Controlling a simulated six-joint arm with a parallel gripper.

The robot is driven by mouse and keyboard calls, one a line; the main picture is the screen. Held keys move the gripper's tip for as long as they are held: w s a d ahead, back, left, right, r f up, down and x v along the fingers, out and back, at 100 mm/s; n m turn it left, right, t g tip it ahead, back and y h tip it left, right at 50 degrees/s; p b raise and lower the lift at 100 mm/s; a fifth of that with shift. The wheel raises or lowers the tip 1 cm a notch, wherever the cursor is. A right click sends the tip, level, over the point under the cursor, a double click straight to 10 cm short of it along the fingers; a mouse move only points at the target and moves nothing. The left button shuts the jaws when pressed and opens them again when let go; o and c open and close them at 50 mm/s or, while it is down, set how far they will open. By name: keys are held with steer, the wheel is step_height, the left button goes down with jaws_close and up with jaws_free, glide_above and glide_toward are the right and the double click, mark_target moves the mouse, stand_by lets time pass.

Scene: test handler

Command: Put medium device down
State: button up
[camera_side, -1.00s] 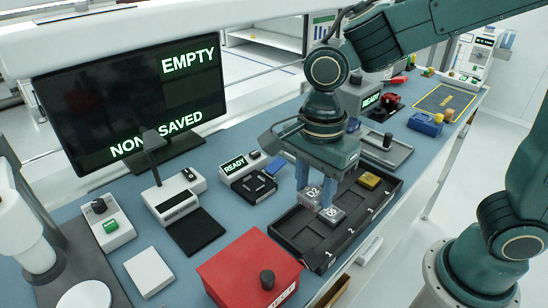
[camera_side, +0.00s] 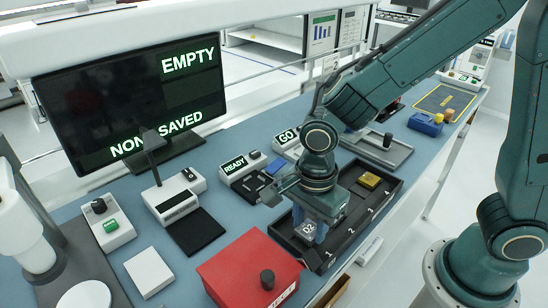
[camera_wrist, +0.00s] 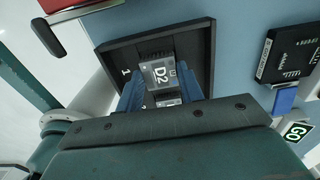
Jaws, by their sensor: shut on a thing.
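A grey device marked D2 (camera_side: 308,229) is between the blue fingers of my gripper (camera_side: 314,228), at the near-left end of the black tray (camera_side: 283,240). In the wrist view D2 (camera_wrist: 160,76) lies between the fingertips, over the tray (camera_wrist: 205,45) near the number 1. Whether D2 touches the tray floor I cannot tell. A second grey device (camera_wrist: 168,102) shows partly between the fingers, closer to my palm; my gripper hides it in the side view. A yellow device (camera_side: 370,180) sits at the tray's far end.
A red box (camera_side: 248,268) with a dark knob stands left of the tray. A GO display (camera_side: 287,137) stands farther right. The blue table (camera_side: 215,205) is clear between the red box and the socket.

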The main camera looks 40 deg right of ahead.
mark_target(310, 229)
steer(key=shift+f, duration=0.6)
steer(key=shift+f, duration=0.15)
steer(key=o, duration=1)
step_height(310, 229, up, 12)
steer(key=shift+r, duration=0.2)
steer(key=shift+d, duration=0.1)
stand_by(0.3)
